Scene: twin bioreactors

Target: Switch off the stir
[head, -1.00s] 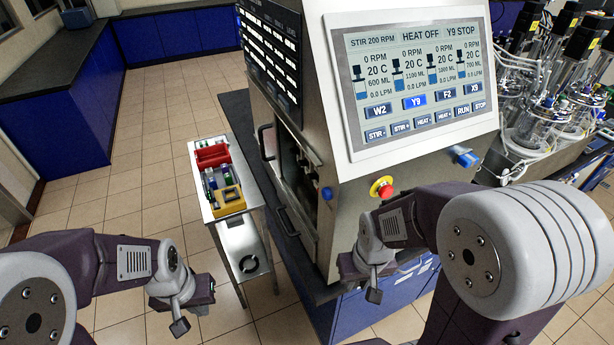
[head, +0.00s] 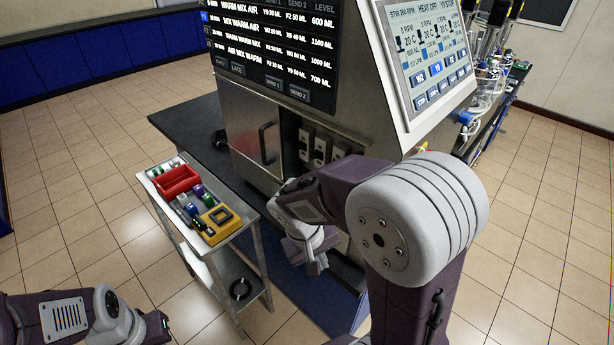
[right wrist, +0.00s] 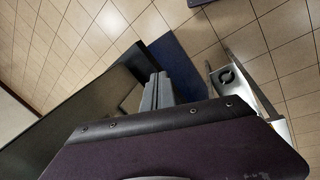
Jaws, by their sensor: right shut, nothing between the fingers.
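The touch screen (head: 425,50) is on the sloped face of the steel cabinet, at the upper right of the head view, seen at a slant. Its top line reads STIR 200 RPM, HEAT OFF and Y9 STOP. The Y9 button (head: 436,68) is lit blue. The small bottom row of buttons is hard to read at this angle. My right gripper (head: 316,262) is shut and empty, low in front of the cabinet, below and left of the screen. Its shut fingers also show in the right wrist view (right wrist: 157,92). My left gripper (head: 156,328) is at the lower left, partly cut off.
A dark order board (head: 275,45) is on the cabinet's left face. A steel cart (head: 215,250) stands left, with a red bin (head: 176,181) and a yellow tray (head: 221,219). Glass vessels (head: 485,85) stand behind the screen at right. The tiled floor at left is open.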

